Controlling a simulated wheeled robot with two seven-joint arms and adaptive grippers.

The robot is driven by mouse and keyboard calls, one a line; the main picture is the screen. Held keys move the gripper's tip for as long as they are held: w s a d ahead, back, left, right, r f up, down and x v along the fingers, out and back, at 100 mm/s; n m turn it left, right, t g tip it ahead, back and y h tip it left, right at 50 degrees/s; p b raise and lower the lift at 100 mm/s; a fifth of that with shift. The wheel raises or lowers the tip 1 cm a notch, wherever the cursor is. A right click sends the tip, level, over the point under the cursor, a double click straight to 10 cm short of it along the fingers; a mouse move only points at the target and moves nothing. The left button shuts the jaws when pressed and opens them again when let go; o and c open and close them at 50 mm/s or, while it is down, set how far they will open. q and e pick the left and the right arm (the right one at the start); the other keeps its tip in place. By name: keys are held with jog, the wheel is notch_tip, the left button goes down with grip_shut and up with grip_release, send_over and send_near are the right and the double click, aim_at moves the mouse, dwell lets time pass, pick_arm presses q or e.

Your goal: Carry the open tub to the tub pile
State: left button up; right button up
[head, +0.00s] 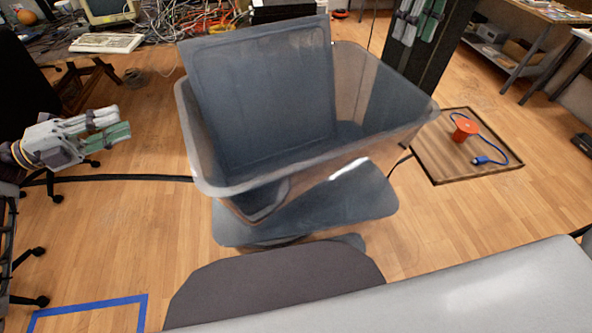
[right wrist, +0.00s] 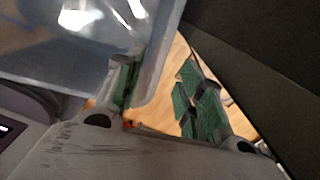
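The open tub (head: 400,95), grey and slightly see-through, is in the middle of the head view. A flat grey panel (head: 265,95) stands tilted inside it. My left gripper (head: 112,125) is left of the tub, apart from it, empty with its fingers apart. My right gripper (head: 418,18) is at the top right, beyond the tub's far right side and partly cut off. In the right wrist view its fingers (right wrist: 160,88) are apart, and the tub's wall (right wrist: 160,50) is close to the left finger. I cannot tell whether they touch. No tub pile is identifiable.
A grey flat seat-like surface (head: 365,192) is below the tub. A framed brown mat (head: 450,165) with a red spool (head: 464,129) and blue cable lies right. Blue tape (head: 100,305) marks floor at lower left. A grey surface (head: 450,300) fills the lower right.

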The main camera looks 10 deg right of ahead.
jog(key=shift+r, duration=0.9)
jog(key=shift+s, duration=0.1)
